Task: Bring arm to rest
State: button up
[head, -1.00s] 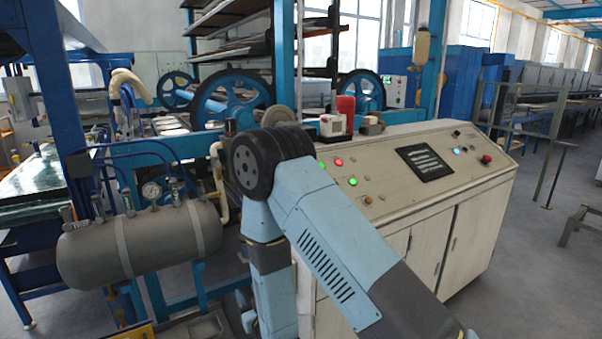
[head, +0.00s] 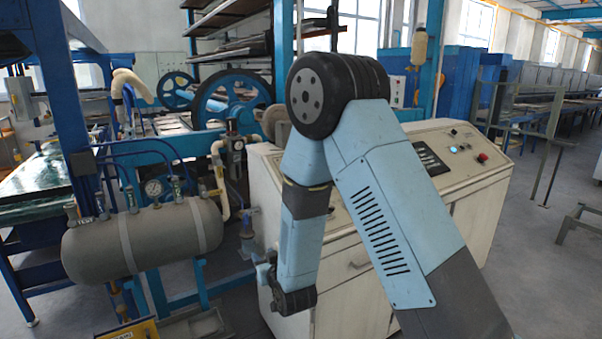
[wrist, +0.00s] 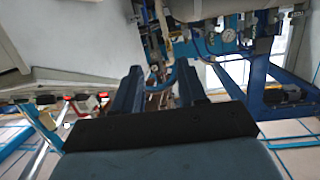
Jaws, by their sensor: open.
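My gripper shows in the wrist view (wrist: 158,85) with its two dark fingers apart and nothing between them. In the head view my light blue arm is bent sharply at a large dark elbow joint high in the middle. The forearm hangs down from it in front of the beige control cabinet (head: 470,215), ending in a dark wrist low near the cabinet's left front. The fingers are hard to make out there. The arm hides much of the sloping control panel.
A grey-green air tank (head: 145,240) with a pressure gauge (head: 153,188) stands left of the forearm, with blue pipes around it. A yellow box (head: 130,330) is at the bottom edge. Open floor (head: 530,260) lies right of the cabinet. A blue flywheel (head: 225,100) is behind.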

jog(key=s+d+r+m+g+h, duration=0.1)
jog(key=s+d+r+g+h, duration=0.1)
jog(key=d+r, duration=0.8)
jog(key=s+d+r+m+g+h, duration=0.1)
jog(key=s+d+r+g+h, duration=0.1)
jog(key=d+r, duration=0.75)
jog(key=s+d+r+m+g+h, duration=0.1)
jog(key=s+d, duration=0.3)
jog(key=s, duration=0.4)
jog(key=s+d+r+m+g+h, duration=0.1)
jog(key=s+d+r, duration=0.3)
jog(key=s, duration=0.5)
jog(key=s+d+r+m+g+h, duration=0.1)
jog(key=s+d+r+g, duration=0.1)
jog(key=s+d, duration=0.4)
jog(key=shift+s+d+r, duration=0.25)
jog(key=shift+s+r, duration=0.05)
jog(key=shift+s, duration=0.85)
